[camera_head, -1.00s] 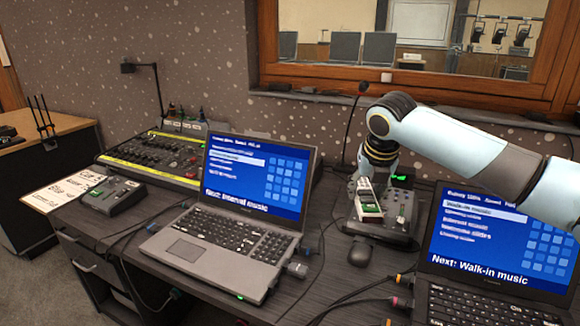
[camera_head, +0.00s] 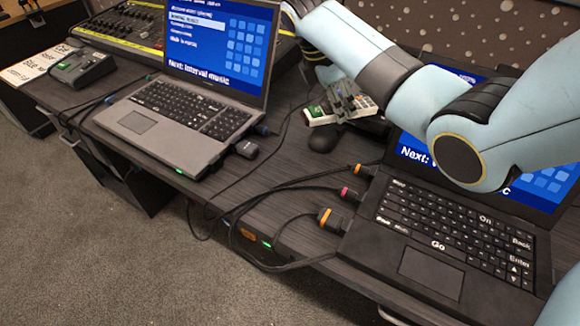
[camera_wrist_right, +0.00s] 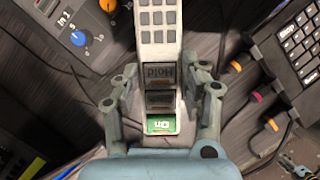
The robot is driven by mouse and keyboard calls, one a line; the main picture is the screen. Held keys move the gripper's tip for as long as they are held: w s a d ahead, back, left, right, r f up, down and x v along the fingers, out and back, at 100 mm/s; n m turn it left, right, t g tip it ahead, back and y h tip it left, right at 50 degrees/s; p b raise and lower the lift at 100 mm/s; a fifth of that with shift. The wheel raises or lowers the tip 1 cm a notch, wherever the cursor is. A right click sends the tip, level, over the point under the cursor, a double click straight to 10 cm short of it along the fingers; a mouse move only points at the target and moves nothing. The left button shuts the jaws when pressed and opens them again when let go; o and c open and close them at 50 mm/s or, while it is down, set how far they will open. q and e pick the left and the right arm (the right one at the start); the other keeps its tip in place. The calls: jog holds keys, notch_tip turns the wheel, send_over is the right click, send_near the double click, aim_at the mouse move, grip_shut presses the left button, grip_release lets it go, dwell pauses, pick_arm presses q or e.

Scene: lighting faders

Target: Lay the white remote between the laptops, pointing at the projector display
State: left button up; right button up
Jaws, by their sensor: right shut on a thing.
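The white remote (camera_head: 318,117) has a keypad at one end and a green button at the other. My right gripper (camera_head: 342,103) is shut on it, from behind the laptops' gap in the head view. The right wrist view shows the remote (camera_wrist_right: 158,28) lengthwise between the fingers (camera_wrist_right: 160,108), its green end nearest the palm. The left laptop (camera_head: 185,125) and the right laptop (camera_head: 440,225) stand open, and my right arm covers part of the right screen. I cannot tell whether the remote touches anything below. My left gripper and the projector display are not seen.
A black mouse (camera_head: 324,138) lies just in front of the remote. Cables with orange and pink plugs (camera_head: 350,194) cross the desk between the laptops. A mixing desk (camera_head: 125,28) is at the back left, and a small black box (camera_head: 82,68) is at the left.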

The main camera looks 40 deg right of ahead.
jog(key=w+a+r+m+y+p, duration=0.15)
jog(key=a+m+y, duration=0.25)
jog(key=a+m, duration=1)
jog(key=w+a+r+m+y+p, duration=0.1)
jog(key=a+r+m+y, duration=0.25)
jog(key=a+m, duration=1.05)
send_over(273, 179)
jog(key=d, duration=0.1)
jog(key=shift+y, duration=0.35)
jog(key=f, duration=0.7)
jog(key=shift+w, duration=0.4)
jog(key=shift+d+f, duration=0.2)
jog(key=shift+f, duration=0.05)
notch_tip(273, 179, down, 4)
jog(key=shift+r+b, duration=0.1)
jog(key=shift+b, duration=0.4)
jog(key=o, duration=1.4)
